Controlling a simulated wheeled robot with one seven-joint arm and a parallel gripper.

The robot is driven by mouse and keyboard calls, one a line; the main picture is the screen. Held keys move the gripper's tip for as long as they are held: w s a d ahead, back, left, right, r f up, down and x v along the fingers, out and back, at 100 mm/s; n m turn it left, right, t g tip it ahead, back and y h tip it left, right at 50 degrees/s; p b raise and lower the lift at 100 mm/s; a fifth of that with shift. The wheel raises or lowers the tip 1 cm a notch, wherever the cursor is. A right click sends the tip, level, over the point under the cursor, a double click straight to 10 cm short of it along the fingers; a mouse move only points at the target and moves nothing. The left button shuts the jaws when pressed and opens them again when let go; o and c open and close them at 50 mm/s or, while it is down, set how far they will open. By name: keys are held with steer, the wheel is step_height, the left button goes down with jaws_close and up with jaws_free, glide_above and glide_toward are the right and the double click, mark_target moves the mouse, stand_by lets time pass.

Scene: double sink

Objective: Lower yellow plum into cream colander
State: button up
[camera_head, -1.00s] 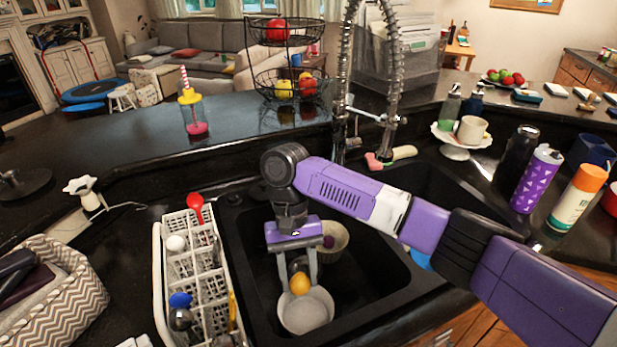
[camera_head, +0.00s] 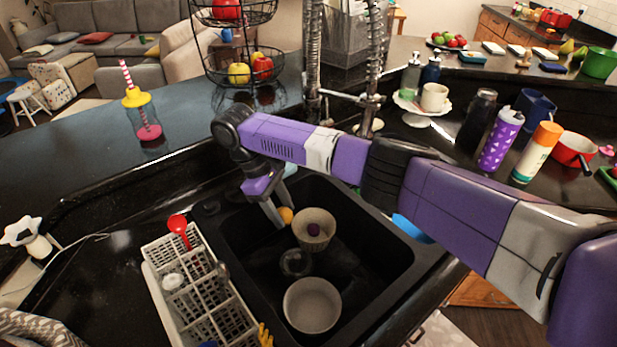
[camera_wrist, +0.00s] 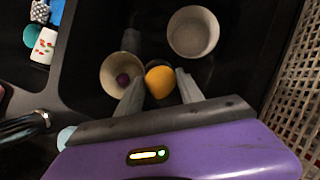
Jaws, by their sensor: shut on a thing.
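A yellow plum (camera_head: 286,215) is held between the fingers of my gripper (camera_head: 280,217), over the back left part of the black sink. The wrist view shows the yellow plum (camera_wrist: 160,81) between the two fingertips (camera_wrist: 158,86). A cream vessel, which looks like the colander (camera_head: 314,240), stands just right of the plum with a purple fruit (camera_head: 314,229) inside. In the wrist view the colander (camera_wrist: 112,62) is left of the plum, partly behind a finger. The plum appears beside its opening; its height above the rim is hard to judge.
A pale bowl (camera_head: 312,307), which looks empty, stands at the sink's front, with a clear glass (camera_head: 295,263) behind it. A white dish rack (camera_head: 196,290) is left of the sink (camera_head: 385,235). The faucet (camera_head: 313,70) rises behind. The sink's right part is clear.

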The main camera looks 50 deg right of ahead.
steer(key=w+d+r+n+t+h+p, duration=0.2)
steer(key=d+n, duration=0.5)
steer(key=d, duration=0.5)
step_height(320, 180, down, 10)
steer(key=b, duration=1)
steer(key=shift+s, duration=0.15)
steer(key=shift+d, duration=0.15)
steer(key=shift+s+d+f+p, duration=0.1)
steer(key=shift+s+d+p, duration=0.05)
steer(key=shift+d+p, duration=0.15)
step_height(320, 180, down, 8)
steer(key=b, duration=0.4)
stand_by(0.8)
steer(key=shift+f+b, duration=0.95)
steer(key=shift+f, duration=0.55)
stand_by(1.1)
